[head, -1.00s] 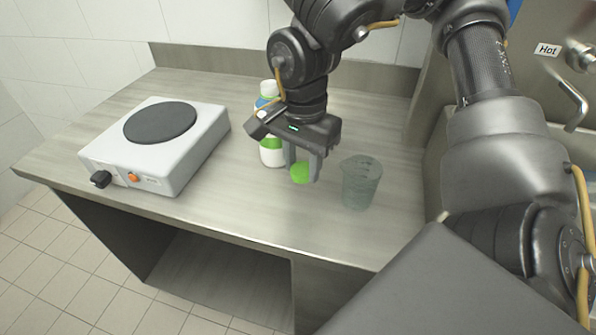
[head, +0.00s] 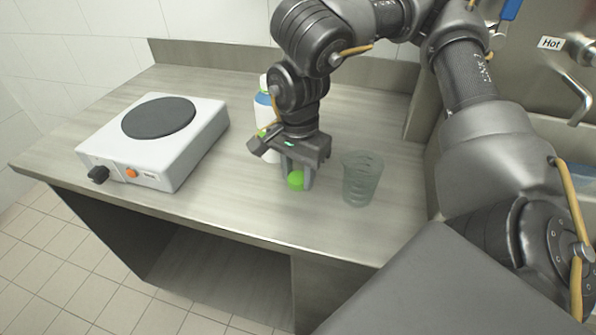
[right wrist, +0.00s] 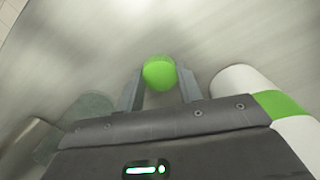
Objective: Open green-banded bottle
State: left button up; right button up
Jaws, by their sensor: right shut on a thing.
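My right gripper (head: 297,184) is shut on a round green cap (head: 295,180), above the counter and left of the clear beaker. The cap also shows between the two fingers in the right wrist view (right wrist: 160,72). The green-banded bottle (right wrist: 280,105) is white with a bright green band and stands beside the gripper in that view. In the head view its white side (head: 266,156) shows just left of the gripper, the rest mostly hidden. White, green and blue parts (head: 262,98) show behind the gripper; I cannot tell if they belong to a second bottle. My left gripper is not in view.
A clear beaker (head: 361,180) stands on the counter close to the right of the gripper. A white hot plate (head: 160,150) with a dark disc is at the left. The counter (head: 225,205) is bare along its front. A tap is at the far right.

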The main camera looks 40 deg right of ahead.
aim_at(298, 177)
jog(key=shift+f, duration=0.1)
jog(key=o, duration=0.6)
jog(key=shift+f, duration=0.1)
jog(key=o, duration=0.5)
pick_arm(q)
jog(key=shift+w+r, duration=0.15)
pick_arm(e)
jog(key=shift+r, duration=0.25)
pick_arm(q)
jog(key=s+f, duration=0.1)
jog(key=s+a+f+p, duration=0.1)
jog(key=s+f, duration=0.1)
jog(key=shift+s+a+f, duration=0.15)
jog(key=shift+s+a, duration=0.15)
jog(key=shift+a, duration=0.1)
pick_arm(e)
notch_tip(298, 177, up, 7)
jog(key=shift+r, duration=0.2)
